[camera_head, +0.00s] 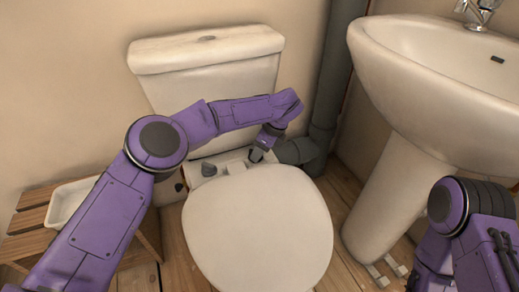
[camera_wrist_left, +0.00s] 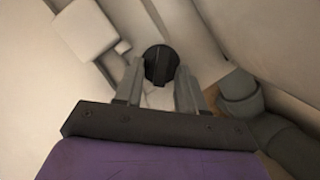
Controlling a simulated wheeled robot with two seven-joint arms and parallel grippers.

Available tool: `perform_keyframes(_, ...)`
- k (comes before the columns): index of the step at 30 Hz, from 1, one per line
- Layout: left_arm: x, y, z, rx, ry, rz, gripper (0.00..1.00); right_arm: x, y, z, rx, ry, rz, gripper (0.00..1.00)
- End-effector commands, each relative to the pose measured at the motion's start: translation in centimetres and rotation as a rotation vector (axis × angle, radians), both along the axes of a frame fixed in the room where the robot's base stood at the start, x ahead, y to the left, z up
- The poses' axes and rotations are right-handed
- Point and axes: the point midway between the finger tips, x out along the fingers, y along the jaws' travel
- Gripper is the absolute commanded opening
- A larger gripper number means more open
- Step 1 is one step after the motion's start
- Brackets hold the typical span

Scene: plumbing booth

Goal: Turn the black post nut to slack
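The black post nut (camera_wrist_left: 160,65) shows in the left wrist view as a dark round knob with a raised ridge across its face. It lies at the fingertips of my left gripper (camera_wrist_left: 159,75), one finger on each side. The fingers stand apart with little gap to the nut; I cannot tell whether they press on it. In the head view my left gripper (camera_head: 262,148) reaches down behind the toilet seat, at the right end of the hinge area, and the nut cannot be made out clearly. My right gripper is out of view; only my right arm shows.
The closed toilet lid (camera_head: 258,230) is just in front, and the cistern (camera_head: 208,62) rises behind. A grey hinge part (camera_head: 209,169) sits to the left. A grey drain pipe (camera_head: 331,85) and a basin (camera_head: 425,85) stand on the right, and a wooden stool (camera_head: 30,222) on the left.

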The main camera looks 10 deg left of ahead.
Motion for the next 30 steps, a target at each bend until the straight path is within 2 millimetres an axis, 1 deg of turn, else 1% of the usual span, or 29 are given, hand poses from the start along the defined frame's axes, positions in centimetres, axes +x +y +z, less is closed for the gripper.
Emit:
perform_keyframes(3,0.0,-0.1,0.2,0.000,-0.002,-0.001,0.39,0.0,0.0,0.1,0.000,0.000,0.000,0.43)
perform_keyframes(5,0.0,-0.2,0.7,-0.001,-0.004,-0.001,0.39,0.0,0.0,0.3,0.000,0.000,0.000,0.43)
perform_keyframes(8,-0.1,-0.9,2.5,0.000,-0.005,-0.002,0.39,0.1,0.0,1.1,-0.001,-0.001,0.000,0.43)
perform_keyframes(12,-0.3,-2.1,5.8,0.000,-0.005,-0.001,0.39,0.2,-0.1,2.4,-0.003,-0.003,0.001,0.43)
perform_keyframes(15,-0.5,-2.9,7.9,0.000,-0.004,-0.001,0.39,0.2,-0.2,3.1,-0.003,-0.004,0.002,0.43)
perform_keyframes(18,-0.6,-3.5,9.2,0.000,-0.002,0.000,0.39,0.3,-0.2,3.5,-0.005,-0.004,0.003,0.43)
perform_keyframes(22,-0.7,-3.8,9.9,0.000,-0.001,0.001,0.39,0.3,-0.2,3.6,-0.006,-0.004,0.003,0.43)
perform_keyframes(30,-0.7,-3.8,9.9,0.000,-0.001,0.001,0.39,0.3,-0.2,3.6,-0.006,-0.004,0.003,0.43)
